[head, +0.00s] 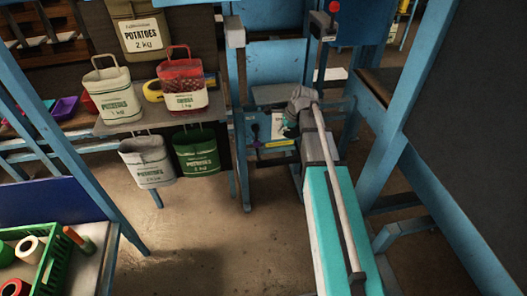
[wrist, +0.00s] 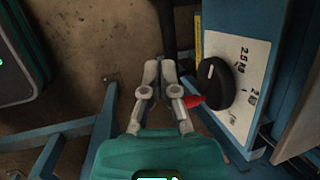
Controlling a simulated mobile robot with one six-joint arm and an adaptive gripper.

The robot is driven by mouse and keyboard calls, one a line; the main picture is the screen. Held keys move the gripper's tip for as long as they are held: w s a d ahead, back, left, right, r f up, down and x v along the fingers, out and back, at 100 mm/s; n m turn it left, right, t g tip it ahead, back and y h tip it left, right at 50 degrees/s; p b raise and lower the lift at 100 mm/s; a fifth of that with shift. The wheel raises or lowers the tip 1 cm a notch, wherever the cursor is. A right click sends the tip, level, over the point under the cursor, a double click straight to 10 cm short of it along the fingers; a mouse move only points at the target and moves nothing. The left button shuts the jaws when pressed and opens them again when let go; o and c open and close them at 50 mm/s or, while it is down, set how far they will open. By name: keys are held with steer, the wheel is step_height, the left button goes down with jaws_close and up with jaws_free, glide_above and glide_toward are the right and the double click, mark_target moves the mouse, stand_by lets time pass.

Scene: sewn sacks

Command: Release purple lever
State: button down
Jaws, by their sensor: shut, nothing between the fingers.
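My gripper (wrist: 161,70) is shut and empty, with its two fingertips close together in the wrist view. In the head view my gripper (head: 290,128) is beside a blue machine frame, partly hidden by its own wrist. A small purplish spot (head: 255,144) on the machine, left of my gripper, may be the purple lever; it is too small to be sure. No purple lever is clear in the wrist view.
A green crate (head: 58,262) stands at lower left. Blue posts (head: 390,140) flank my arm on the right. The floor (head: 185,225) left of my arm is clear.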

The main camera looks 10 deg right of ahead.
mark_target(256, 137)
steer(key=w+f+m+b, duration=0.1)
steer(key=w+d+f+m, duration=0.1)
steer(key=w+f+m+b, duration=0.1)
steer(key=shift+w+d+f+m+t+b, duration=0.1)
steer(key=shift+w+d+m+t+b, duration=0.2)
steer(key=shift+w+d+m+t, duration=0.1)
steer(key=shift+f, duration=0.1)
steer(key=w+a+f+b, duration=0.4)
steer(key=a+f+b, duration=0.2)
steer(key=f+b, duration=0.4)
steer(key=shift+w+a, duration=0.4)
stand_by(0.5)
steer(key=shift+a+y, duration=0.1)
steer(key=shift+y, duration=0.2)
